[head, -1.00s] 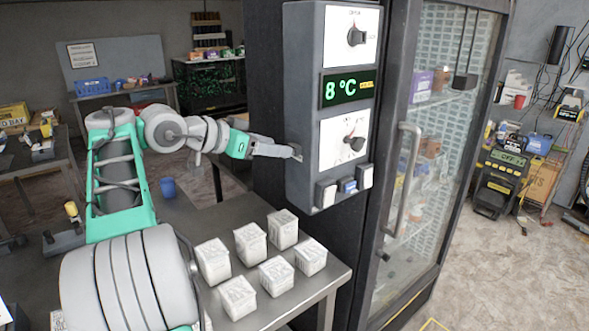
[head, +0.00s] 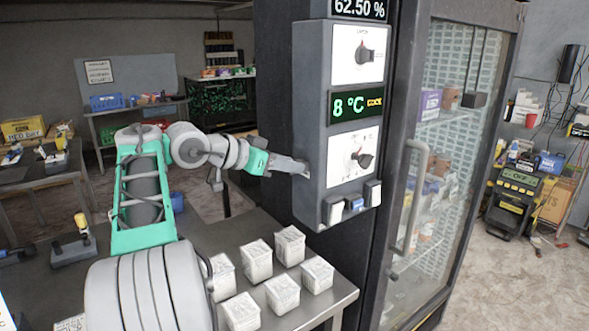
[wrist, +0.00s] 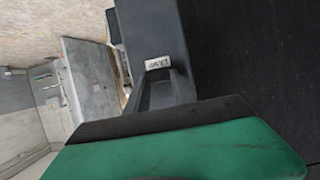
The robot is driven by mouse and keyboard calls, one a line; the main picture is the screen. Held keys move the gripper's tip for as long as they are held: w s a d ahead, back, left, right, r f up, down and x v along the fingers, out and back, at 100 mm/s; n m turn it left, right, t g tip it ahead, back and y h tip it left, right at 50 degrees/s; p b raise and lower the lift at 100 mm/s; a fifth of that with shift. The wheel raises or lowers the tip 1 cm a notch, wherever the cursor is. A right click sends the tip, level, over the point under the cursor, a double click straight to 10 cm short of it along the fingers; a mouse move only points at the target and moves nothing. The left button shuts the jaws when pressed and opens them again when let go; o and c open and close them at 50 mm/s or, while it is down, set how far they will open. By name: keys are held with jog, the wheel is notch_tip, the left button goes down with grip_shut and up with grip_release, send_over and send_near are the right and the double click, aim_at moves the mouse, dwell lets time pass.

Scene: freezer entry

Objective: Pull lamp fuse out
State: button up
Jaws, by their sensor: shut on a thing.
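The dark grey control box (head: 313,110) is fixed to the freezer's front, left of the glass door. My gripper (head: 304,170) reaches the left side of this box, level with the lower dial. In the wrist view, my gripper (wrist: 160,90) meets the box's side just below a small white label (wrist: 158,63), whose lettering is too small to read surely. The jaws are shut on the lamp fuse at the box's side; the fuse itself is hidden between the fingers. I cannot tell how deep it sits in the box.
Two dials, the upper (head: 364,53) and the lower (head: 361,160), flank an 8 °C display (head: 355,105). Rocker switches (head: 353,203) sit at the box's bottom edge. Several white cartons (head: 283,293) stand on the metal table (head: 340,287) below my arm. The glass door (head: 440,170) is closed.

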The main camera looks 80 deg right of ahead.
grip_shut()
dwell(0.6)
jog(key=shift+w+a+p, duration=0.25)
jog(key=shift+a+p, duration=0.05)
jog(key=shift+p, duration=0.1)
dwell(0.5)
jog(key=shift+w+a, duration=0.1)
jog(key=shift+a, duration=0.05)
jog(key=shift+w+a, duration=0.1)
jog(key=shift+a, duration=0.05)
dwell(0.5)
jog(key=shift+w, duration=0.1)
jog(key=w+a+p, duration=0.1)
jog(key=a+p, duration=0.1)
jog(key=p, duration=0.2)
jog(key=w+a+p, duration=0.1)
jog(key=w+p, duration=0.1)
jog(key=p, duration=0.2)
jog(key=shift+w+a+r, duration=0.15)
jog(key=shift+a, duration=0.25)
